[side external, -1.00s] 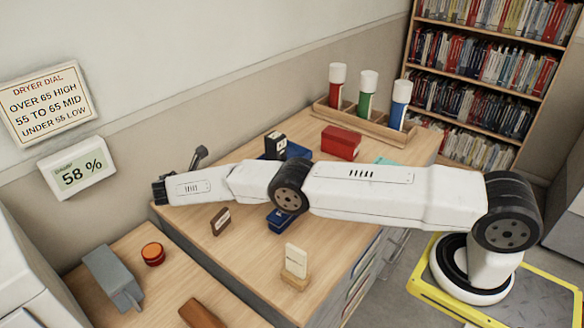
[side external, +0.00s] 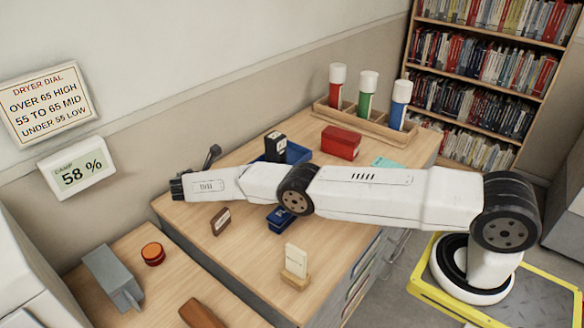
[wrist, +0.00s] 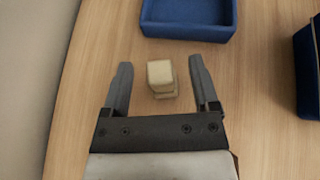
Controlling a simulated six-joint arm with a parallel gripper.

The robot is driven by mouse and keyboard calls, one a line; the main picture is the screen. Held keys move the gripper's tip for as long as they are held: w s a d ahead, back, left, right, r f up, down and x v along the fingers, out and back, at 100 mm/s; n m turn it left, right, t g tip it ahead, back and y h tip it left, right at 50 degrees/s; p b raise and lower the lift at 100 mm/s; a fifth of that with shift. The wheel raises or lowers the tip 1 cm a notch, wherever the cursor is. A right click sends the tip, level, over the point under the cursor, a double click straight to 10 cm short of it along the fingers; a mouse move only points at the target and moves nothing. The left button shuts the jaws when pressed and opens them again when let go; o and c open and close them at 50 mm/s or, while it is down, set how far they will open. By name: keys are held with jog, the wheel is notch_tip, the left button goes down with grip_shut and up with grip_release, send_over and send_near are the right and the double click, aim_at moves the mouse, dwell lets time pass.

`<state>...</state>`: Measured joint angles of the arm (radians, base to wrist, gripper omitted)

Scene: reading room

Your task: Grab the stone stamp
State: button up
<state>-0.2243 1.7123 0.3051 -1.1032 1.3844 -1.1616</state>
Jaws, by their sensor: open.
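The stone stamp (wrist: 161,78) is a small beige block on a slightly wider foot, standing on the wooden desk in the wrist view. My gripper (wrist: 160,62) is open, one grey finger on each side of the stamp. Gaps show between the stamp and both fingers. In the side view my arm hides the stamp, and I cannot make out the fingers.
A blue box (side external: 279,219), red box (side external: 341,142) and brown block (side external: 221,221) stand around. The wall is close at left.

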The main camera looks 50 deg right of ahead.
grip_shut()
dwell(0.3)
jog(key=shift+r, duration=0.2)
jog(key=shift+w+r, duration=0.1)
jog(key=shift+r, duration=1.45)
jog(key=s+r, duration=0.9)
jog(key=s, duration=0.5)
jog(key=shift+a+r, duration=0.15)
jog(key=shift+r, duration=0.1)
